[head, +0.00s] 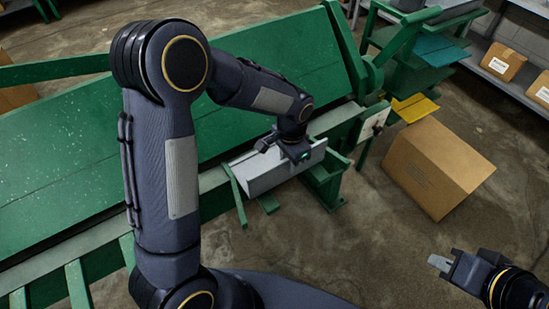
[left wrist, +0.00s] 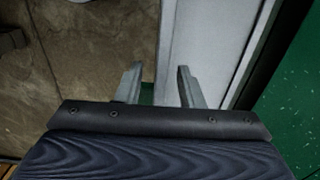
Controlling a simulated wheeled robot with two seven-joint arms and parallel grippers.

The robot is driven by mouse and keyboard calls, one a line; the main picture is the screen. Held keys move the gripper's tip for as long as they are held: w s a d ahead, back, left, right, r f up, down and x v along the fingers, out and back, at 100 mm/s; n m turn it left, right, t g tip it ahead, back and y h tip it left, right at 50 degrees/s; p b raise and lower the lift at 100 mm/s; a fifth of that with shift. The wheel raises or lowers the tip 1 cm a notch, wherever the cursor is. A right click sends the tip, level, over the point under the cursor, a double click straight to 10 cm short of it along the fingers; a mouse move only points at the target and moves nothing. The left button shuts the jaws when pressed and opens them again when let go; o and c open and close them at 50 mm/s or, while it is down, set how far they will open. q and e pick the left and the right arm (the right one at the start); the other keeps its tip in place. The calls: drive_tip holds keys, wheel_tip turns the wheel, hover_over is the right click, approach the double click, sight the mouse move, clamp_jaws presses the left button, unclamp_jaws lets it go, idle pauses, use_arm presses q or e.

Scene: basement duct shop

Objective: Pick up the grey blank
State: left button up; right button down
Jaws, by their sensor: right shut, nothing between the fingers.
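The grey blank (head: 268,176) rests at the front of the green bending machine in the head view, sticking out over its front edge. In the left wrist view the pale blank (left wrist: 205,45) runs lengthwise up the picture. My left gripper (head: 303,158) is at the blank's right part; its fingertips are hard to see there. In the left wrist view its two fingers (left wrist: 158,75) stand apart, one on each side of the blank's left edge. I cannot tell whether they touch it. My right gripper (head: 438,263) is shut and empty, above the floor at lower right.
The green machine (head: 60,145) fills the left and middle. A cardboard box (head: 437,168) stands on the floor to its right. A shelf (head: 500,62) with small boxes is at upper right, near a green rack (head: 400,45). The concrete floor in front is clear.

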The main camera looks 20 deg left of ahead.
use_arm(q)
drive_tip(key=shift+f, duration=0.9)
drive_tip(key=shift+c, duration=0.3)
clamp_jaws()
